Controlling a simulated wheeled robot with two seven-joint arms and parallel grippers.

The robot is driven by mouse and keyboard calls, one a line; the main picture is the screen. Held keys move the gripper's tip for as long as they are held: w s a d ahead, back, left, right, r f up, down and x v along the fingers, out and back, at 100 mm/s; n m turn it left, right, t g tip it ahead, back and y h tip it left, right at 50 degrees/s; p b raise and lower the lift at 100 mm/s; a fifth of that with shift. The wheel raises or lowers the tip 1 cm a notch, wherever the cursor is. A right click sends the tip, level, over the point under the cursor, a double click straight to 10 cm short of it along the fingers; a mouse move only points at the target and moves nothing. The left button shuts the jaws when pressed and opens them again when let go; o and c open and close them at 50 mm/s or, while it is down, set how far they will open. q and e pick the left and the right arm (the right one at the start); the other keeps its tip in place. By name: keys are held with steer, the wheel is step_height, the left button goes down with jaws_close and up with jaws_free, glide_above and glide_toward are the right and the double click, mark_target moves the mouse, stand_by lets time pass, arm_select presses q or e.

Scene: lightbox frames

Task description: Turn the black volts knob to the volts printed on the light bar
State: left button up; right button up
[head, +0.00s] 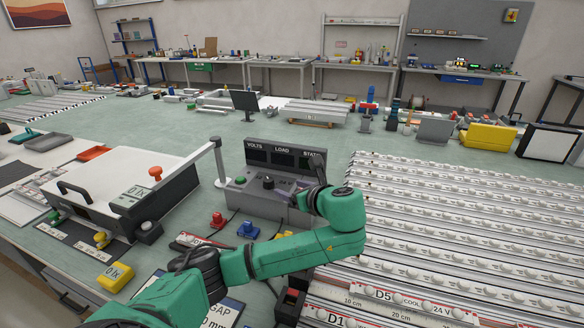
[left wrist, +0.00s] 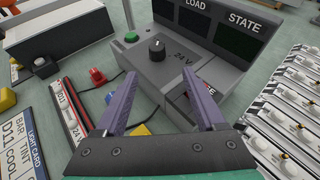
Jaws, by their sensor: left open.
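The black volts knob (head: 267,181) stands on the sloped front of a grey power supply (head: 237,197). In the left wrist view the knob (left wrist: 157,50) has a pale pointer mark, and "24 V" is printed beside it. My left gripper (left wrist: 160,73) is open, its purple fingers apart, just short of the knob and not touching it. In the head view my left gripper (head: 286,190) is at the supply's front, partly hidden by my green wrist. A light bar (left wrist: 70,112) marked D11 lies left of the fingers, with a partly legible "24". My right gripper is not in view.
The supply's VOLTS, LOAD and STATE displays (head: 283,159) are dark. A green button (left wrist: 131,38) sits left of the knob. Red (head: 217,220) and blue (head: 248,230) clamps stand in front. A white box (head: 125,190) is left; rows of light bars (head: 450,220) fill the right.

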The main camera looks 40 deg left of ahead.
arm_select(q)
glide_toward(269, 180)
steer(key=shift+a+f+p, duration=0.15)
steer(key=shift+a+p, duration=0.1)
steer(key=shift+a, duration=0.35)
steer(key=shift+a+f+p, duration=0.15)
steer(key=shift+a+p, duration=0.05)
steer(key=shift+a, duration=0.35)
steer(key=x, duration=0.7)
steer(key=shift+w+f, duration=0.3)
steer(key=shift+w, duration=0.15)
steer(key=shift+a, duration=0.25)
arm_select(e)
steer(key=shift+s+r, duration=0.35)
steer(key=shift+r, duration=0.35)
arm_select(q)
steer(key=shift+f, duration=0.1)
steer(key=shift+c, duration=1)
jaws_close()
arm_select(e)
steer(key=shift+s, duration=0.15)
